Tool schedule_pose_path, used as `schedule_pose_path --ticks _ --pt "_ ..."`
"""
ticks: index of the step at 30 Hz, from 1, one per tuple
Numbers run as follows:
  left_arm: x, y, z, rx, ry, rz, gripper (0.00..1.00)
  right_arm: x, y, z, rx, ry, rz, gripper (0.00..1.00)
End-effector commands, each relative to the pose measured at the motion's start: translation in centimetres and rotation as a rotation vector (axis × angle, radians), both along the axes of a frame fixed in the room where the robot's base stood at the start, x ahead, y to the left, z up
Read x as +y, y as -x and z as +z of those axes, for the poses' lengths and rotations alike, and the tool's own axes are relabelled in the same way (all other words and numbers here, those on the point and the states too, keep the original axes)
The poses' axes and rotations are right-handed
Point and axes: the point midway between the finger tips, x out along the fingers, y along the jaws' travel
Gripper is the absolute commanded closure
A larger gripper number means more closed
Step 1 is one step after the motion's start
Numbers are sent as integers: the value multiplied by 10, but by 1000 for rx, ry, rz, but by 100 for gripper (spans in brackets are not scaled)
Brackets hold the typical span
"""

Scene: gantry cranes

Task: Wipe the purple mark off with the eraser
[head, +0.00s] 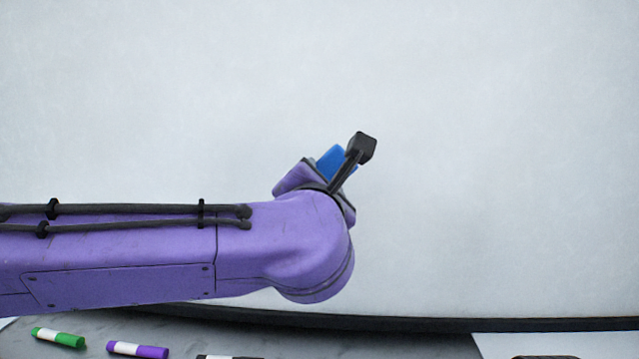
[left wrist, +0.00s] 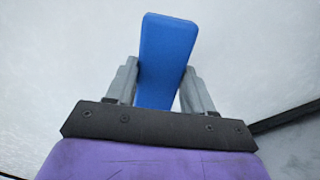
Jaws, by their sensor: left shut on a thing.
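The blue eraser (left wrist: 165,62) is held between the two grey fingers of my left gripper (left wrist: 157,90) in the left wrist view. In the head view a small part of the blue eraser (head: 336,160) shows behind my wrist, in front of the whiteboard (head: 480,120). I cannot tell whether the eraser touches the board. My right gripper is not in view.
A green marker (head: 58,338), a purple marker (head: 138,349) and a partly cut-off dark marker (head: 230,357) lie on the grey surface (head: 300,345) below the board. A dark frame (head: 420,323) edges the board's bottom. The board's upper area and right side are clear.

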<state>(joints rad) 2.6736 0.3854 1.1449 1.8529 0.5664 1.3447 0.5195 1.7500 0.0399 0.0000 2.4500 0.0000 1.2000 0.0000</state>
Motion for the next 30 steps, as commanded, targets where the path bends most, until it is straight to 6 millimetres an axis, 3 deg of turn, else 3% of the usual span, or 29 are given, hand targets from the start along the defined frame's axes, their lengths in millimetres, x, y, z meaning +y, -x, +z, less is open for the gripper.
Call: schedule_pose_path --ticks 8,17,30 --pt "0 2 0 -1 1 -1 81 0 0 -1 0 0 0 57" --pt "1 29 0 -1 0 0 81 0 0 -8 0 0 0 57" --pt "1 30 0 0 0 0 81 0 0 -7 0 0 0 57"
